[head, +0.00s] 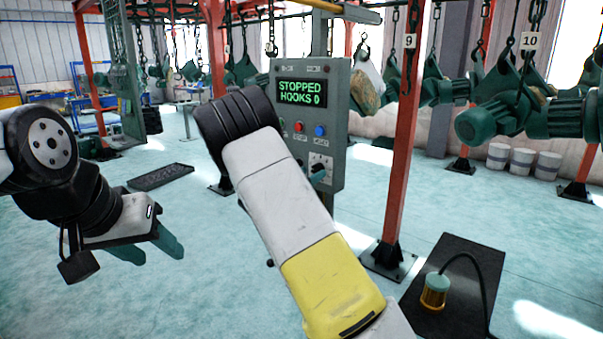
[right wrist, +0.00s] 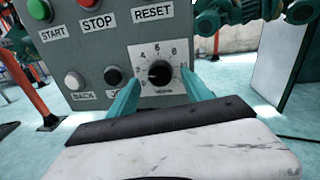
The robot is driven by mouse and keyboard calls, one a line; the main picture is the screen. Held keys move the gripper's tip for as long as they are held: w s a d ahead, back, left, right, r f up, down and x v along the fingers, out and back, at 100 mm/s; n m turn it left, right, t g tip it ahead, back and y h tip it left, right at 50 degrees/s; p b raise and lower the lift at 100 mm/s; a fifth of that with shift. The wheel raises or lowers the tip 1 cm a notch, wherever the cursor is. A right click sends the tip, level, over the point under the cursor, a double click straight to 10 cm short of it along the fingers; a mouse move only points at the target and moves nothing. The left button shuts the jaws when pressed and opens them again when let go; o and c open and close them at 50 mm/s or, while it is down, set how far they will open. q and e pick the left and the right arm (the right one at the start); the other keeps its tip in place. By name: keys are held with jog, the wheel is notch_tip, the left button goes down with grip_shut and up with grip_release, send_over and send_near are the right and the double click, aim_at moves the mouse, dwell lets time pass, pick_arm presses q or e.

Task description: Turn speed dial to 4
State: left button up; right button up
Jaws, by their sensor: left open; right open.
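The speed dial (right wrist: 159,73) is a black round knob on a white numbered plate, low on the grey control panel (head: 338,110). In the right wrist view its marker seems to point left, toward the low numbers; the exact setting is hard to read. My right gripper (right wrist: 161,80) is open, with one teal finger on each side of the dial plate's lower part; I cannot tell whether they touch it. In the head view my right arm hides part of the panel, and a teal finger overlaps the dial plate (head: 321,160). My left gripper (head: 158,253) is open and empty, away from the panel.
The panel display (head: 301,93) reads STOPPED, HOOKS 0. A red post (head: 402,130) stands right of the panel.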

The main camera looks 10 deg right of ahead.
jog(key=shift+x, duration=1.15)
jog(key=shift+c, duration=0.2)
grip_shut()
jog(key=shift+m, duration=0.4)
jog(key=m, duration=0.3)
jog(key=shift+m, duration=0.3)
jog(key=shift+m+h, duration=0.3)
jog(key=shift+m, duration=1.5)
